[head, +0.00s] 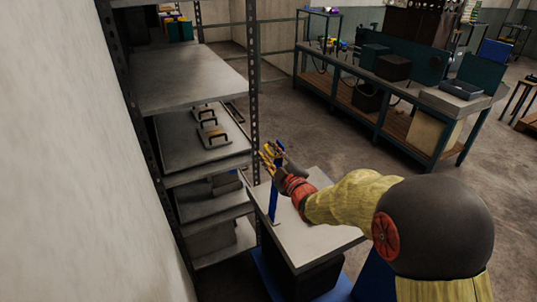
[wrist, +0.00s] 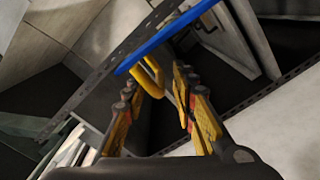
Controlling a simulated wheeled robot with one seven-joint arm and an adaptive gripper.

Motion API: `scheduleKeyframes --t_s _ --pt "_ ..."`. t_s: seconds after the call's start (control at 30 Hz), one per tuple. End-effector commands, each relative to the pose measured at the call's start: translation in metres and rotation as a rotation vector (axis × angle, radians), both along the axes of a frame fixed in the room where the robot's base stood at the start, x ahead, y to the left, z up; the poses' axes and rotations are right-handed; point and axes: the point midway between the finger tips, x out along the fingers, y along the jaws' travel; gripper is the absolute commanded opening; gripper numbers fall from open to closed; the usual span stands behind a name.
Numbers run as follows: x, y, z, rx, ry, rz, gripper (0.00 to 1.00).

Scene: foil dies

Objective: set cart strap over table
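The cart (head: 305,235) has a pale flat top and a blue lower frame, and stands beside the rack. A blue upright bar (head: 274,205), possibly the cart strap, rises at its left edge. In the wrist view the blue bar (wrist: 165,38) crosses above my fingertips, with a yellow loop (wrist: 151,78) hanging from it. My gripper (head: 268,155) is by the bar's upper end. In the wrist view my gripper (wrist: 158,92) is open, with the yellow loop near the gap between its fingers. I cannot tell whether they touch.
A metal rack (head: 254,75) stands left, close to the cart. Its middle shelf holds dies (head: 212,133) with handles. A long workbench (head: 400,90) with boxes stands at the back right. Open floor (head: 335,140) lies between cart and bench. A pale wall (head: 70,170) borders the left.

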Motion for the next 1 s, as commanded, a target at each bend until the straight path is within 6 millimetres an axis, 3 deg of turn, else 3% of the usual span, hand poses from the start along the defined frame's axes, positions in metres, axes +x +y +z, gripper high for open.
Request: scheduleKeyframes --t_s 0.37,0.83,1.0 --pt "0.0066 0.0030 -0.0003 0.000 0.002 0.000 0.27" --pt "0.0062 0.0031 -0.0015 0.000 0.004 0.000 0.01" --pt "0.0059 0.0033 -0.0029 0.000 0.005 0.000 0.00"
